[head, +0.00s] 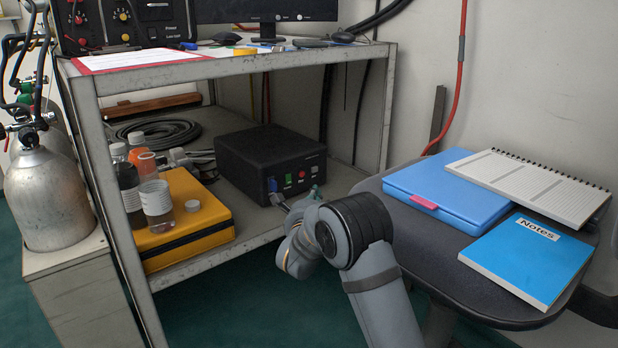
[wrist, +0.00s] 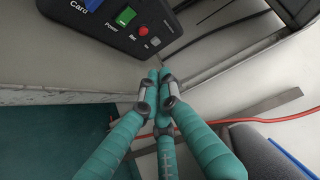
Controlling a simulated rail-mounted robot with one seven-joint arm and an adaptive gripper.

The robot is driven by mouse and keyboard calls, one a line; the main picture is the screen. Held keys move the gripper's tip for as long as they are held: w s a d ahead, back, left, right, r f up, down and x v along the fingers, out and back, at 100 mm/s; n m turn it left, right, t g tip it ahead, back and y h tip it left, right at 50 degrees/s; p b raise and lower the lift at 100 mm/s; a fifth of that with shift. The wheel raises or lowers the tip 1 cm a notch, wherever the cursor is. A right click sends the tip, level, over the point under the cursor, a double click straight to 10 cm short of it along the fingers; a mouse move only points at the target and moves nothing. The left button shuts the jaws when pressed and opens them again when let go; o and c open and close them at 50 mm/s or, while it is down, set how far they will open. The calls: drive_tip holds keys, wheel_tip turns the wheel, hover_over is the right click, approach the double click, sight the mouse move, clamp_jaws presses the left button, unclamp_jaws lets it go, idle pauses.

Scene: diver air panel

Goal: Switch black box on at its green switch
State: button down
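The black box (head: 262,153) sits on the lower shelf of the bench. Its front face shows a blue card (head: 272,185), the green switch (head: 288,178), a red button (head: 301,175) and a small grey button. In the wrist view the black box (wrist: 160,12) is at the top, with the green switch (wrist: 125,17) labelled Power and the red button (wrist: 143,30) labelled Rec. My gripper (wrist: 158,74) has teal fingers with their tips together, nothing between them. The tips are below and right of the switch, apart from it. In the head view my wrist mostly hides the gripper (head: 316,190).
A yellow case (head: 190,215) with bottles stands left on the lower shelf. The upper shelf (head: 225,65) is overhead. A chair at right holds a blue case (head: 447,190) and notebooks (head: 527,255). Cables lie behind the box, and a shelf leg (head: 375,110) stands to its right.

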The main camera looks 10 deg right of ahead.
sight(289, 179)
drive_tip(key=shift+a, duration=0.1)
idle(0.3)
drive_tip(key=w+a+p, duration=0.1)
drive_tip(key=w, duration=0.1)
drive_tip(key=w+a+p, duration=0.1)
drive_tip(key=w, duration=0.1)
drive_tip(key=w+a+f+p, duration=0.1)
drive_tip(key=w+p, duration=0.1)
drive_tip(key=shift+w+a, duration=0.45)
drive_tip(key=shift+w, duration=0.4)
drive_tip(key=shift+w+f, duration=0.1)
idle(0.9)
drive_tip(key=shift+w+a+b, duration=0.2)
drive_tip(key=shift+w+b, duration=0.05)
drive_tip(key=shift+b, duration=0.1)
drive_tip(key=shift+w+a, duration=0.1)
drive_tip(key=shift+w, duration=0.15)
idle(0.5)
drive_tip(key=shift+s+b, duration=0.15)
drive_tip(key=shift+b, duration=0.2)
